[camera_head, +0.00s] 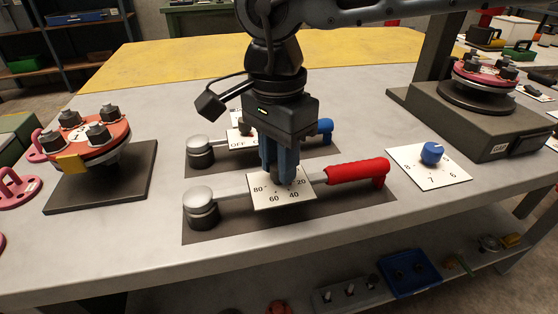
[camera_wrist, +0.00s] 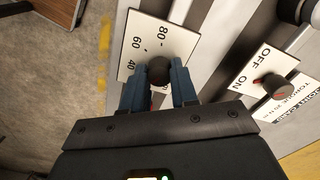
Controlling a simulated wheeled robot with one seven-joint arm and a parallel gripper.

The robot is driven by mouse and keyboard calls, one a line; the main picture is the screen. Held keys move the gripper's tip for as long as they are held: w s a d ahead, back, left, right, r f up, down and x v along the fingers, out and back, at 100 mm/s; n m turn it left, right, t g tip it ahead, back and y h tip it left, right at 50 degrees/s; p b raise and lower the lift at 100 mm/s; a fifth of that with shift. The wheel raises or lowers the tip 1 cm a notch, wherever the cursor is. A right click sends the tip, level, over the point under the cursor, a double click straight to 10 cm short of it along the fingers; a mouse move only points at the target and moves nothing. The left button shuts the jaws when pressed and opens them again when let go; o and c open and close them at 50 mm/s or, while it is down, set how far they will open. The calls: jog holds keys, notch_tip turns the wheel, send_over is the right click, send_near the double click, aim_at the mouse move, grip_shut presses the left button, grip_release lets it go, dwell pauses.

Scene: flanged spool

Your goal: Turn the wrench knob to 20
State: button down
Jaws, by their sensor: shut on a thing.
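The torque wrench with a red handle (camera_head: 357,171) lies on a dark mat on the bench, its round grey head at the left. Its white dial plate (camera_head: 262,202) carries the numbers 20, 40, 60 and 80. A dark round knob (camera_wrist: 159,71) sits on this plate in the wrist view. My gripper (camera_head: 280,180) points down over the plate, its blue fingers shut on the knob. The knob's pointer is hidden, so I cannot tell its setting. In the wrist view the 20 is hidden behind my gripper.
A second wrench with a blue handle (camera_head: 325,128) and an ON/OFF plate (camera_wrist: 263,83) lies just behind. A blue knob (camera_head: 432,153) on a numbered plate is at the right. Flanged red spools stand left (camera_head: 88,137) and right (camera_head: 485,72). The bench front is clear.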

jog(key=shift+n, duration=1.7)
jog(key=c, duration=0.9)
grip_release()
jog(key=shift+o, duration=0.2)
jog(key=shift+r, duration=0.1)
notch_tip(320, 180, up, 8)
jog(key=shift+a+f, duration=0.1)
jog(key=shift+f, duration=0.1)
